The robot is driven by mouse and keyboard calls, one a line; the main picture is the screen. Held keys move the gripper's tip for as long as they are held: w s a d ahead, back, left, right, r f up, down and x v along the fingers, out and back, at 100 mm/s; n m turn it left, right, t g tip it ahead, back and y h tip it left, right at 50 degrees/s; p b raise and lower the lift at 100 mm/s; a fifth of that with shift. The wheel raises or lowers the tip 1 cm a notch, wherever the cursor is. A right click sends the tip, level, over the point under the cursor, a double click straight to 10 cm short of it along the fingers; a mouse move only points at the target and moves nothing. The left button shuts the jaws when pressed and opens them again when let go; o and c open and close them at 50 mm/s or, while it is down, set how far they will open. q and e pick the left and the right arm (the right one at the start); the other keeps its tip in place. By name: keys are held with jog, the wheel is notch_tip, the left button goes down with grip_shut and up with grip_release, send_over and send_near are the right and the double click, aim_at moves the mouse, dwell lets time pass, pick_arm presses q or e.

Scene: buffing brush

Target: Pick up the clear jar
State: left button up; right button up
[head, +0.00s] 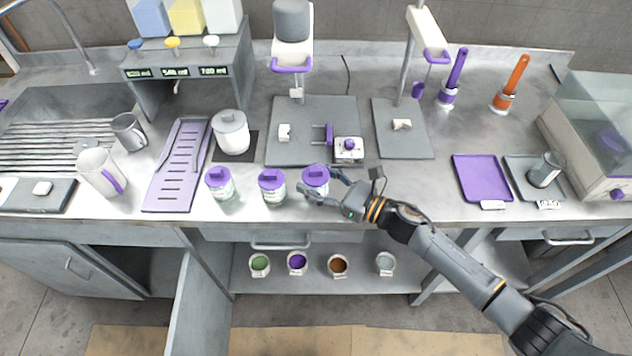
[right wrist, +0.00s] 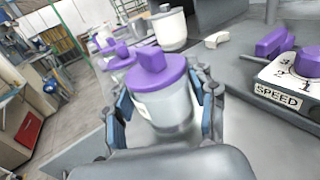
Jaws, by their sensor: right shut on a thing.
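A clear jar with a purple lid (head: 316,177) is at the right end of a row of three such jars at the counter's front. My right gripper (head: 322,186) is shut on it, with one finger on each side of its body. In the right wrist view the held jar (right wrist: 168,110) is upright or slightly tilted between the fingers. Whether its base touches the counter is hidden. Two similar jars, the middle one (head: 272,188) and the left one (head: 220,184), stand to its left. My left gripper is out of view.
A speed control box (head: 348,150) sits close behind the held jar, on a grey mat (head: 310,108). A white lidded pot (head: 231,135) stands behind the left jars. A purple tray (head: 481,178) lies to the right. Several small cups sit on the shelf below.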

notch_tip(320, 180, up, 2)
jog(key=shift+r+b, duration=0.25)
jog(key=shift+b, duration=0.2)
jog(key=s+r+p, duration=0.7)
jog(key=s+r, duration=0.7)
jog(key=r, duration=0.2)
jog(key=shift+f, duration=0.1)
